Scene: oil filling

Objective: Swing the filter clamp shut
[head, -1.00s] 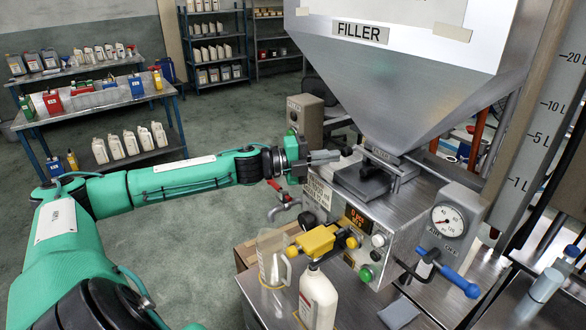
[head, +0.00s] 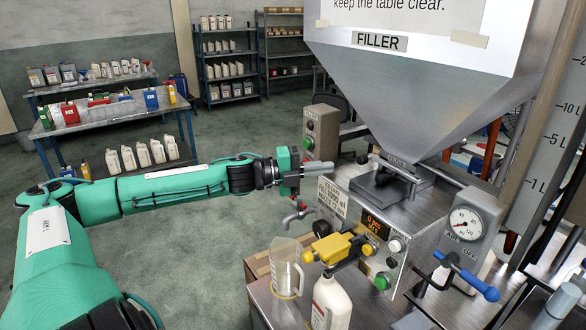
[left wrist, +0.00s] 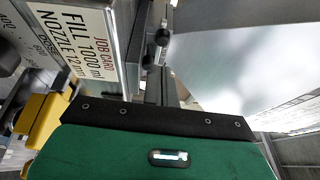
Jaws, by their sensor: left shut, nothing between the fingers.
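The filter clamp (head: 386,187) looks like a dark flat plate with a small bar, on top of the filler under the hopper outlet. Whether it stands open or shut is too small to tell. My left gripper (head: 330,168) is shut and empty, its grey fingers pointing right near the filler's left top edge, apart from the clamp. In the left wrist view its fingers (left wrist: 158,80) show beside the job card, with dark round knobs beyond them. My right gripper is out of view.
The hopper (head: 420,85) hangs low over the clamp. A grey switch box (head: 320,133) stands behind my left gripper. A yellow nozzle part (head: 333,247), a clear jug (head: 287,268) and a white bottle (head: 330,303) are at the filler's front. A pressure gauge (head: 466,222) is on the right.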

